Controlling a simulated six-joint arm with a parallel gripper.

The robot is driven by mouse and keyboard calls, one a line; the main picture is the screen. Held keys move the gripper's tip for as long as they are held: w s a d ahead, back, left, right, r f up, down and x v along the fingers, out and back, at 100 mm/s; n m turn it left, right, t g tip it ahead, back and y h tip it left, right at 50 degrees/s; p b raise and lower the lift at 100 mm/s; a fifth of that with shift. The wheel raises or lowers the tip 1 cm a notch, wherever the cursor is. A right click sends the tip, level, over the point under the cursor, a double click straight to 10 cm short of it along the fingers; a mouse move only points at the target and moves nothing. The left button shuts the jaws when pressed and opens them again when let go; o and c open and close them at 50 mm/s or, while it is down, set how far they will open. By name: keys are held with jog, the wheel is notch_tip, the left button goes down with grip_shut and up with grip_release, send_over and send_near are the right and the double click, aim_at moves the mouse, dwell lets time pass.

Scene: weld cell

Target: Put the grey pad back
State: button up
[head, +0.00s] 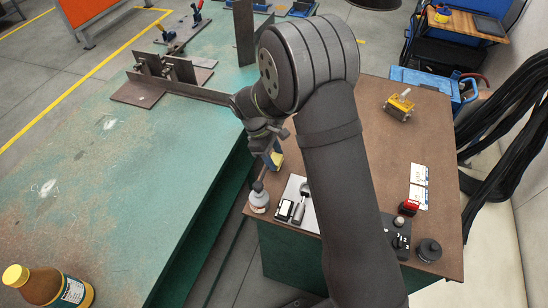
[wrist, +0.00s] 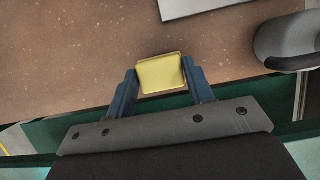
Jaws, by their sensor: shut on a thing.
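My gripper (wrist: 160,78) is shut on a yellow block (wrist: 161,75) with rounded corners, which sits between its two blue fingers. In the head view the gripper (head: 271,158) hangs over the near left edge of the brown tabletop, with the yellow block (head: 277,160) at its tips. In the wrist view the block appears over the brown top, close to its edge; I cannot tell its height. I see no clearly grey pad.
The green welding table (head: 150,190) is to the left.

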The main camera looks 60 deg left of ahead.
jog(key=shift+f, duration=0.55)
jog(key=shift+f, duration=0.15)
jog(key=o, duration=0.9)
jog(key=shift+o, duration=0.2)
jog(key=v, duration=1.2)
jog(key=x, duration=1.1)
jog(key=shift+w+d+f, duration=0.2)
jog(key=shift+f, duration=0.05)
jog(key=shift+r, duration=1.85)
